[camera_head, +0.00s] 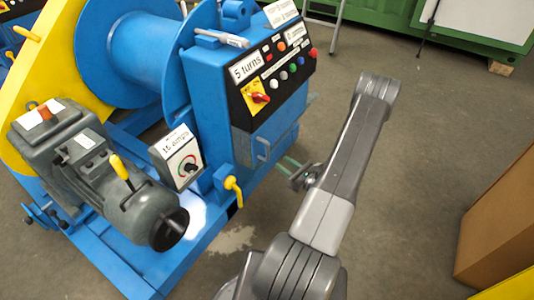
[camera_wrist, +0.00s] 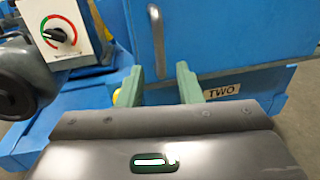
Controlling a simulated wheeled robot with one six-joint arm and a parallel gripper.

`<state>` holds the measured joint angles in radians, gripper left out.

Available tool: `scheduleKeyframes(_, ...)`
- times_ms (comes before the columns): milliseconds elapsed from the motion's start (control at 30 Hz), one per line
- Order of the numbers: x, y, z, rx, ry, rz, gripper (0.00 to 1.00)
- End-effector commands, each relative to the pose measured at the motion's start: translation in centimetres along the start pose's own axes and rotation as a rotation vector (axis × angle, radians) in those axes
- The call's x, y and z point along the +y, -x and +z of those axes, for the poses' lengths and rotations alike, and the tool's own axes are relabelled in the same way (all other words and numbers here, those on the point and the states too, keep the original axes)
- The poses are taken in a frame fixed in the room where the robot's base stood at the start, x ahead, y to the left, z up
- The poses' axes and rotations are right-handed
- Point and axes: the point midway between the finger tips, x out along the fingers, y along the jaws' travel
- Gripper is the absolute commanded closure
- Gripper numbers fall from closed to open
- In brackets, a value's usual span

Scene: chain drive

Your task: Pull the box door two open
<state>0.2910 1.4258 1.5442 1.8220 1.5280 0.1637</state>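The blue box door (camera_head: 277,132) is below the control panel and appears shut. It fills the upper middle of the wrist view (camera_wrist: 205,35). A silver upright handle (camera_head: 262,149) is on its face and also shows in the wrist view (camera_wrist: 157,38). A "TWO" label (camera_wrist: 222,91) is on a blue ledge below the door. My gripper (camera_wrist: 160,75) has its two green fingers spread apart with nothing between them. In the wrist view the fingertips appear below the handle, apart from it. In the head view my gripper (camera_head: 290,163) is just right of the handle.
A dial box (camera_head: 178,157) and yellow lever (camera_head: 233,190) are left of the door. A grey motor (camera_head: 100,175) and blue drum (camera_head: 140,55) stand further left. A brown carton (camera_head: 500,225) is at the right. The floor (camera_head: 415,150) between is clear.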

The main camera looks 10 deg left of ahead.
Motion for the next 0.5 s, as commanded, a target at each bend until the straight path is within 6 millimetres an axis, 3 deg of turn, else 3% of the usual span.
scheduleKeyframes(300, 0.2, -6.3, -0.1, -0.001, 0.002, 0.005, 0.68)
scheduleKeyframes(500, 0.1, -8.7, 0.0, 0.0, 0.001, 0.002, 0.68)
